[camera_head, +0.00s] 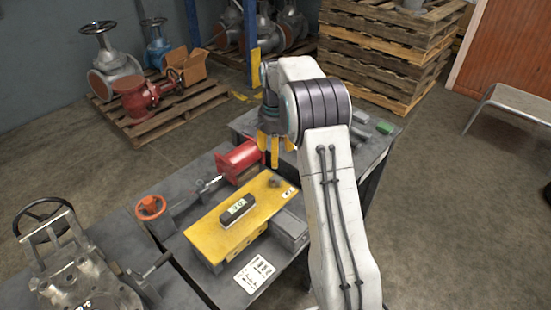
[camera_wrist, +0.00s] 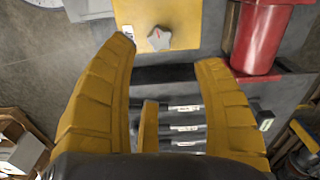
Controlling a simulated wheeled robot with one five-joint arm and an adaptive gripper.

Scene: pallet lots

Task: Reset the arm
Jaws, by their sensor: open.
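My gripper (camera_head: 272,148) has yellow fingers and hangs above the far part of the grey workbench in the head view. In the wrist view my gripper (camera_wrist: 165,70) shows its fingers spread wide, with nothing held between them. My white arm rises from the lower right and bends over at the top. Below the fingers in the wrist view, several grey bars with white labels (camera_wrist: 184,129) lie on the bench, apart from the fingers.
A yellow box (camera_head: 205,238) with a dark-handled object (camera_head: 237,211) on top stands on the bench (camera_head: 190,285). A red cylinder part (camera_head: 238,160) is behind it. A valve assembly (camera_head: 80,275) is at left. Stacked pallets (camera_head: 385,55) stand behind; floor at right is mostly clear.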

